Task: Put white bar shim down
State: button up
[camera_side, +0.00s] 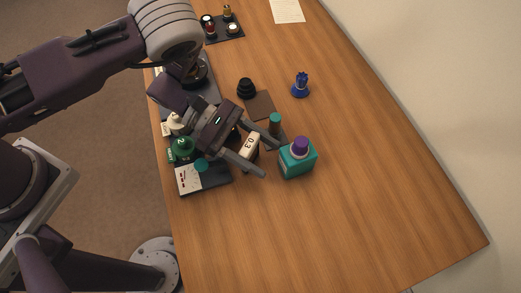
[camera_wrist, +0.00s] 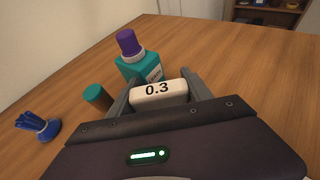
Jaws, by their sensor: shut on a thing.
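The white bar shim (camera_wrist: 158,92), marked 0.3, is between the fingers of my gripper (camera_wrist: 160,98) in the wrist view. My gripper is shut on it. In the side view the white shim (camera_side: 249,145) also shows between the fingers of my gripper (camera_side: 268,155), beside the teal bottle. I cannot tell whether the shim touches the table or is held above it.
A teal bottle with a purple cap (camera_side: 298,160) stands just right of my gripper. A dark tray (camera_side: 215,180) lies left. The right of the wooden table (camera_side: 380,190) is clear.

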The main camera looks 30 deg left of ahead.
aim_at(245, 143)
jog(key=o, duration=1.4)
jog(key=shift+f, duration=0.1)
jog(key=shift+c, duration=0.2)
jog(key=v, duration=0.7)
jog(key=shift+w+a+r, duration=0.1)
jog(key=shift+a+r, duration=0.15)
jog(key=shift+r, duration=0.05)
